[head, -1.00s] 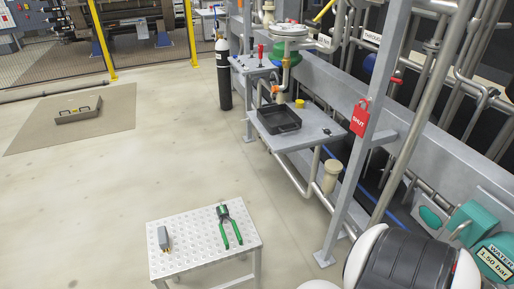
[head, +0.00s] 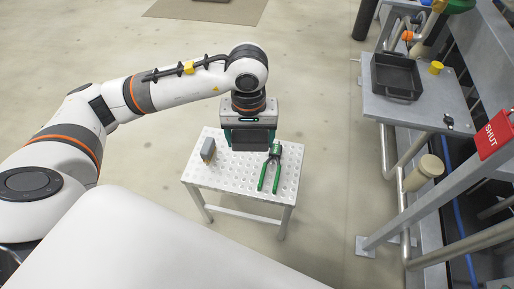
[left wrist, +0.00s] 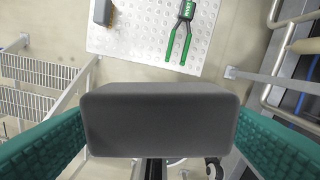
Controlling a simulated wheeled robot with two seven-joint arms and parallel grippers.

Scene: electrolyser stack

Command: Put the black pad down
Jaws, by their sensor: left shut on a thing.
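The black pad (head: 252,139) is a dark, rounded block held between the teal fingers of my left gripper (head: 250,133). In the left wrist view the pad (left wrist: 158,122) fills the middle, with a teal finger at each side. The gripper points down, and in the head view the pad appears over the far part of a small white perforated table (head: 233,178). I cannot tell exactly how high it is above the top. My right gripper is not in view.
On the table, a grey block-like device (head: 208,150) stands at the left and green-handled pliers (head: 270,168) lie at the right. The front middle of the table is clear. A grey bench (head: 420,112) with a black tray (head: 396,76) stands to the right.

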